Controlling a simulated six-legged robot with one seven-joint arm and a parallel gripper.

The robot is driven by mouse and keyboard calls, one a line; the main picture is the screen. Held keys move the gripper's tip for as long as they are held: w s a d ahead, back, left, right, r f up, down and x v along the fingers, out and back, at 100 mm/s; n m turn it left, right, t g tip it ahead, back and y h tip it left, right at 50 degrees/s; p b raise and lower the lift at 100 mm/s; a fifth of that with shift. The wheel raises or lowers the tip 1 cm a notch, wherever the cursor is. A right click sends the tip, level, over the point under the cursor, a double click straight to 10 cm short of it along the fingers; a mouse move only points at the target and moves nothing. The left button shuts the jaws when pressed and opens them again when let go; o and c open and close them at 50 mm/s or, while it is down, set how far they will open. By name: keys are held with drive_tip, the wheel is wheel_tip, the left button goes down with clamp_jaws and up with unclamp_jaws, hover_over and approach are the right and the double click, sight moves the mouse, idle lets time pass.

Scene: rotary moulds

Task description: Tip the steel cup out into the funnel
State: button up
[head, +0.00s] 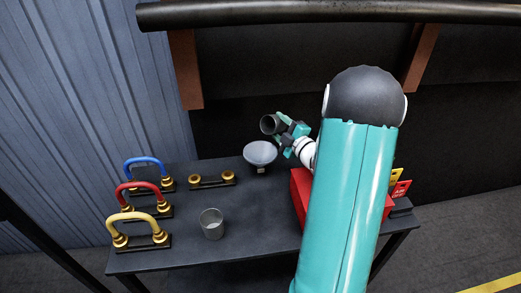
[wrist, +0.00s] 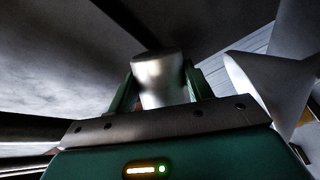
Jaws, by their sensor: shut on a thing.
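My gripper (head: 280,126) is shut on the steel cup (head: 269,124), above the table's far side. In the head view the cup's dark open mouth faces left and toward the camera, so the cup is tilted well over. The steel cup also shows in the wrist view (wrist: 160,78), between the two fingers of my gripper (wrist: 160,85). The funnel (head: 260,153) is a pale grey cone, just below and slightly left of my gripper. In the wrist view the funnel (wrist: 258,85) shows at the right, apart from the cup. I cannot see whether anything is pouring out.
Blue (head: 146,162), red (head: 138,188) and yellow (head: 137,215) handles stand on the table's left side. A brass-ended fixture (head: 212,179) lies left of the funnel. A glass-like beaker (head: 211,224) stands near the front. A red box (head: 300,195) is partly hidden behind my arm.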

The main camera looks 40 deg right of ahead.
drive_tip(key=shift+r+n, duration=0.2)
drive_tip(key=shift+n, duration=0.3)
drive_tip(key=shift+s+a+r+n+t, duration=0.15)
drive_tip(key=shift+a+r+n+t, duration=0.2)
drive_tip(key=shift+a+n, duration=0.5)
idle(0.9)
drive_tip(key=shift+a+r+n+y+b, duration=0.1)
drive_tip(key=shift+r+n+y+b, duration=0.3)
drive_tip(key=shift+n, duration=0.65)
idle(0.7)
